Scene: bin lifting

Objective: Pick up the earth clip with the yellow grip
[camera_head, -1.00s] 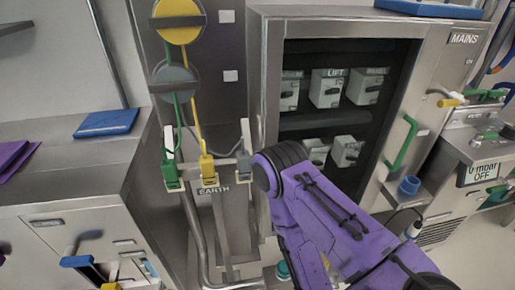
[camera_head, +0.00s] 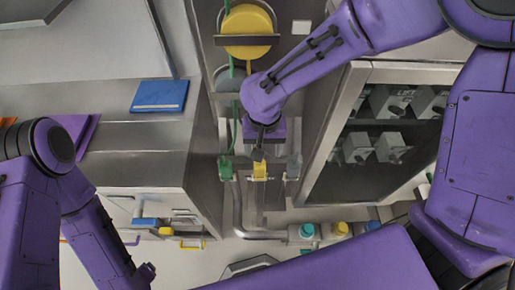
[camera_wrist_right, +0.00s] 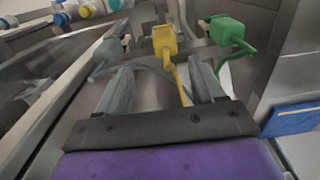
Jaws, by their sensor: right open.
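The earth clip with the yellow grip (camera_head: 260,173) sits on the rail between a green clip (camera_head: 225,168) and a grey clip (camera_head: 293,168). My right gripper (camera_head: 259,154) is just above the yellow clip in the head view and partly hidden by its own wrist. In the right wrist view its two fingers (camera_wrist_right: 163,78) are spread and empty. The yellow clip (camera_wrist_right: 165,42) lies ahead, roughly between the fingertips, and its yellow cable runs back between the fingers. My left arm shows at the left of the head view, but its gripper cannot be made out.
A yellow disc (camera_head: 248,30) and a partly covered grey disc (camera_head: 228,78) hang above the clips. The open switch cabinet (camera_head: 372,72) stands close on the right. A blue folder (camera_head: 159,95) lies on the left bench. Pipes (camera_head: 240,215) run below the rail.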

